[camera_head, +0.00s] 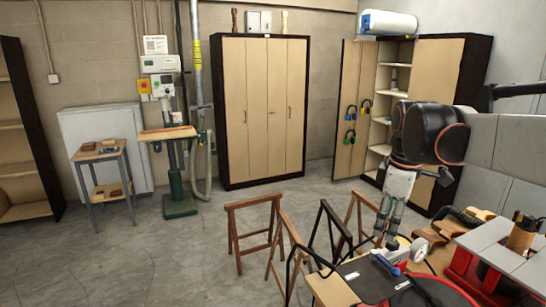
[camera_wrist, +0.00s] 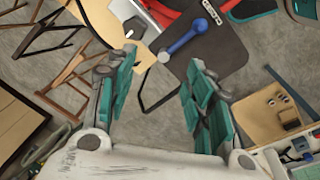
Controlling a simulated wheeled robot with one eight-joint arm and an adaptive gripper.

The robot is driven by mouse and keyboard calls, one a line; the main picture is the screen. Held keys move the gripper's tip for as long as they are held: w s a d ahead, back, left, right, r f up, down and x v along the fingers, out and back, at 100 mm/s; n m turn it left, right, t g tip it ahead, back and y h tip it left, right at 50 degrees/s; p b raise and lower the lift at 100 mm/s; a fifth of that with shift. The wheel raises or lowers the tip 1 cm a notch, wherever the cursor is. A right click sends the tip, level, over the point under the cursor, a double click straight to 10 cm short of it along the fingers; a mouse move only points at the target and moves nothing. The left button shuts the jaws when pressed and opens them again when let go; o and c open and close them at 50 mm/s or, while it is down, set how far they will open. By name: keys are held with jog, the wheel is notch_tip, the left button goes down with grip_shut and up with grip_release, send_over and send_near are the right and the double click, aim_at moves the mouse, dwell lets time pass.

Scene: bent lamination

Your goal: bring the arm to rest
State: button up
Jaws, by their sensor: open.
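My arm comes in from the right edge in the head view, and my gripper (camera_head: 384,240) hangs down from its dark rounded wrist, over the cluttered work surface at lower right. In the wrist view my gripper (camera_wrist: 161,58) has its two teal-padded fingers well apart, with nothing between them. Beyond the fingertips lie a dark board (camera_wrist: 228,50) and a blue-handled tool (camera_wrist: 187,38). The blue-handled tool also shows in the head view (camera_head: 388,265), just below the gripper. The gap between fingertips and surface is hard to judge.
Wooden trestles (camera_head: 250,235) stand left of my gripper. A red-framed machine (camera_head: 490,265) with a grey top stands at right, close to my arm. A tall closed cabinet (camera_head: 263,110) and an open-doored cabinet (camera_head: 440,75) stand behind. The floor (camera_head: 150,255) at left is clear.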

jog(key=s+a+f+m+t+b, duration=0.2)
jog(key=s+f+m+b, duration=0.3)
jog(key=s+f, duration=0.4)
jog(key=s+a+f+m+t+b, duration=0.3)
jog(key=s+a+f+m+b, duration=0.2)
jog(key=s+f, duration=0.4)
notch_tip(320, 180, down, 4)
jog(key=shift+s+a+f+m+t+b, duration=0.25)
jog(key=shift+m+b, duration=0.35)
jog(key=shift+b, duration=0.5)
jog(key=shift+w, duration=0.15)
jog(key=shift+c, duration=0.6)
